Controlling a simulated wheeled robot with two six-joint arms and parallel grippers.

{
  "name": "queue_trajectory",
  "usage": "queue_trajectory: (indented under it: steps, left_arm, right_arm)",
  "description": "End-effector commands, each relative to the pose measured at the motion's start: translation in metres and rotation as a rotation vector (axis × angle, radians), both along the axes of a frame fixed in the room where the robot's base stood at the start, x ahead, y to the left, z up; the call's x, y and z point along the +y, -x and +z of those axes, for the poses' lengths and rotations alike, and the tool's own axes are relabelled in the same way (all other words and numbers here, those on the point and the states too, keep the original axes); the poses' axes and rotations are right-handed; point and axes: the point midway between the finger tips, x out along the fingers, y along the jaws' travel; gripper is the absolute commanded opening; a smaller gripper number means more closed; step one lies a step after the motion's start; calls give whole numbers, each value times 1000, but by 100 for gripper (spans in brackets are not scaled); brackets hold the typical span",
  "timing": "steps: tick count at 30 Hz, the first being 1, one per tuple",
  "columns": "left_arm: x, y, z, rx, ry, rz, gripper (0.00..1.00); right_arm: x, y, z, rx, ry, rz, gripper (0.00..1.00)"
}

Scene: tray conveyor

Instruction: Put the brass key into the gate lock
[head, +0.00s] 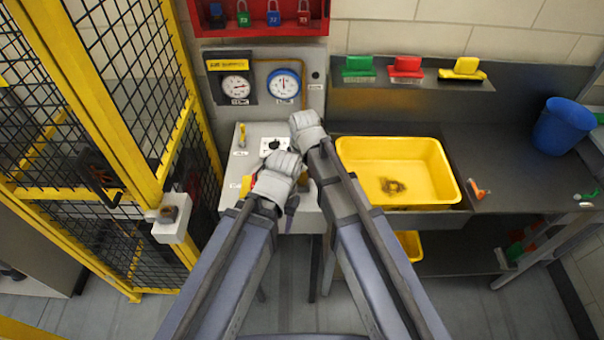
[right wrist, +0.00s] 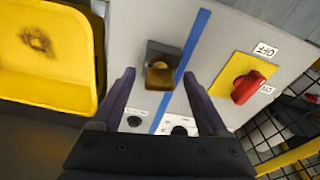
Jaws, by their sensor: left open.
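A brass piece that looks like the brass key (right wrist: 160,78) sits in a dark holder (right wrist: 165,52) on the grey panel in the right wrist view. My right gripper (right wrist: 159,74) is open, with one finger on each side of the key and clear gaps between. In the head view my right gripper (head: 307,135) is over the panel; its fingers are mostly hidden. My left gripper (head: 272,183) is lower, over the panel's front, and covers the key's place; its fingertips are hard to make out. The gate lock (head: 172,215) is a pale box on the yellow gate at left.
A red switch (right wrist: 248,87) on a yellow plate is beside the key. Gauges (head: 284,84) stand behind the panel (head: 233,178). A yellow tray (head: 440,180) and a blue bucket (head: 562,127) are at right. The mesh gate (head: 140,100) borders the left.

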Motion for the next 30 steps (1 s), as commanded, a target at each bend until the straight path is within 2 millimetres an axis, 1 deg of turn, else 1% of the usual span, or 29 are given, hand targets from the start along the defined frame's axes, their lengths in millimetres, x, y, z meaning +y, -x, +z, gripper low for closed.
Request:
queue_trajectory:
  steps: [1, 2, 19, 20, 30]
  left_arm:
    - [0, 0, 0, 0, 0, 0, 50]
    - [0, 0, 0, 0, 0, 0, 50]
    - [0, 0, 0, 0, 0, 0, 50]
    - [0, 0, 0, 0, 0, 0, 50]
    - [0, 0, 3, 0, 0, 0, 50]
  right_arm:
    - [0, 0, 0, 0, 0, 0, 70]
    - [0, 0, 0, 0, 0, 0, 66]
    - [0, 0, 0, 0, 0, 0, 2]
    - [0, 0, 0, 0, 0, 0, 0]
    - [0, 0, 2, 0, 0, 0, 0]
